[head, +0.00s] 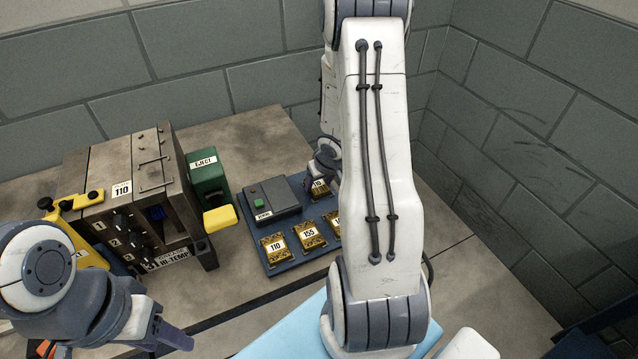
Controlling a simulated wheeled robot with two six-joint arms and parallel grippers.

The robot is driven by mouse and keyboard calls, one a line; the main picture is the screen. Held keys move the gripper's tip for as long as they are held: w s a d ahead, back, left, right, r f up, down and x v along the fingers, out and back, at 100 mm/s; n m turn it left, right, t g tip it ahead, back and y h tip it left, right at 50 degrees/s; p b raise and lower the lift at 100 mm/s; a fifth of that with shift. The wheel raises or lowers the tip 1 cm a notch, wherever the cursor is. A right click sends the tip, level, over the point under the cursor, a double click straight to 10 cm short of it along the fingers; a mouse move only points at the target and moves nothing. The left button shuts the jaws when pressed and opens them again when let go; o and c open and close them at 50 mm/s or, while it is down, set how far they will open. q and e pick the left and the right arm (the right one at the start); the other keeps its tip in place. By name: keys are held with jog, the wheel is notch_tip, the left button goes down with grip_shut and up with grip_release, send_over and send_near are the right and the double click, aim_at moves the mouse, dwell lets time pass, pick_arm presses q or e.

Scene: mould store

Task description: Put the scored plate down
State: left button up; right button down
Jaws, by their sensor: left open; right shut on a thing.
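My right gripper (326,165) is mostly hidden behind my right arm. It is shut on a small gold plate (319,188) with a white label, at the back of a dark blue board (286,264). I cannot tell whether this plate touches the board, and no score mark can be made out. Other gold plates lie along the board's front: one marked 110 (275,247), one marked 155 (309,235), and one partly hidden by my arm (334,221). My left gripper (172,338) is open at the lower left, away from the plates.
A grey device with a green button (270,201) sits on the board. Left of it stand a green EJECT box (206,172) with a yellow pad (220,218) and a large metal mould block (135,190). A light blue surface (285,333) lies in front. Block walls close the back and right.

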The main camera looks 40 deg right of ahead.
jog(key=shift+f, duration=0.15)
jog(key=shift+c, duration=0.6)
grip_release()
jog(key=shift+r, duration=0.4)
jog(key=p+v, duration=0.8)
jog(key=v, duration=0.3)
jog(key=shift+s+r, duration=0.25)
jog(key=shift+s, duration=0.05)
jog(key=shift+a, duration=0.15)
